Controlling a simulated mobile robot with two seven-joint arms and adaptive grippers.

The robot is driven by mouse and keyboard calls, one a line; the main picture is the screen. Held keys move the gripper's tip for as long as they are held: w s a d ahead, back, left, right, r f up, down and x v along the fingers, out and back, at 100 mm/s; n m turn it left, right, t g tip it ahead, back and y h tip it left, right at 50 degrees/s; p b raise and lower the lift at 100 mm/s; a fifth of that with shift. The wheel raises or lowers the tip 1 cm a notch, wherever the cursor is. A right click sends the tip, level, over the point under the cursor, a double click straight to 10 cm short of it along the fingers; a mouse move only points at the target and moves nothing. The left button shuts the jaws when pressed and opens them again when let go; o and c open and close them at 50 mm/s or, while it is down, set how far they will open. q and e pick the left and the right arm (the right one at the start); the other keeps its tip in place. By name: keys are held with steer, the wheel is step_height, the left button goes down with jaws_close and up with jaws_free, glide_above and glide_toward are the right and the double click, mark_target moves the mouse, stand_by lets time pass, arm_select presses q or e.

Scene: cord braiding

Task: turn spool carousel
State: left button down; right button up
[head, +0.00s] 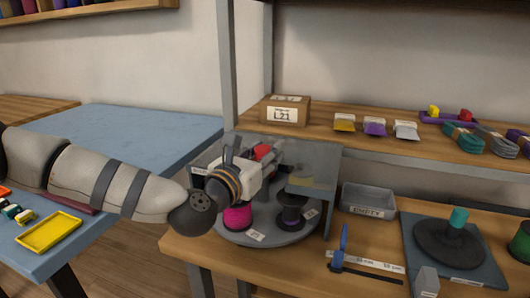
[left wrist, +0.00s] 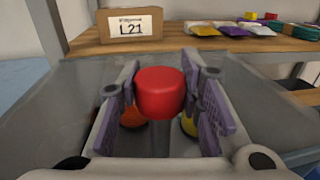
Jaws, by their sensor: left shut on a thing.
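The spool carousel is a grey round disc (head: 262,236) on the wooden bench, with a magenta spool (head: 238,217) and a dark purple spool (head: 291,214) in front. A clear smoky cover (head: 318,160) stands over it. My left gripper (head: 265,160) is above the disc, shut on a red knob (left wrist: 160,92) on a grey post. The knob is between its purple-grey finger pads. An orange spool (left wrist: 132,117) and a yellow spool (left wrist: 189,125) show partly below the fingers. My gripper hides the rear of the disc. My right gripper is not in view.
A cardboard box marked L21 (head: 286,111) stands on the shelf behind. A grey tray labelled EMPTY (head: 368,200) is right of the carousel. A blue upright tool (head: 341,246) stands in front. A dark round stand (head: 449,243) is farther right.

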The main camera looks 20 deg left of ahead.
arm_select(q)
steer(key=c, duration=1.1)
jaws_free()
steer(key=s, duration=0.4)
steer(key=s+a, duration=0.1)
steer(key=s, duration=0.3)
steer(key=s+a, duration=0.1)
steer(key=s, duration=0.2)
steer(key=shift+s+a, duration=0.1)
steer(key=shift+s, duration=0.3)
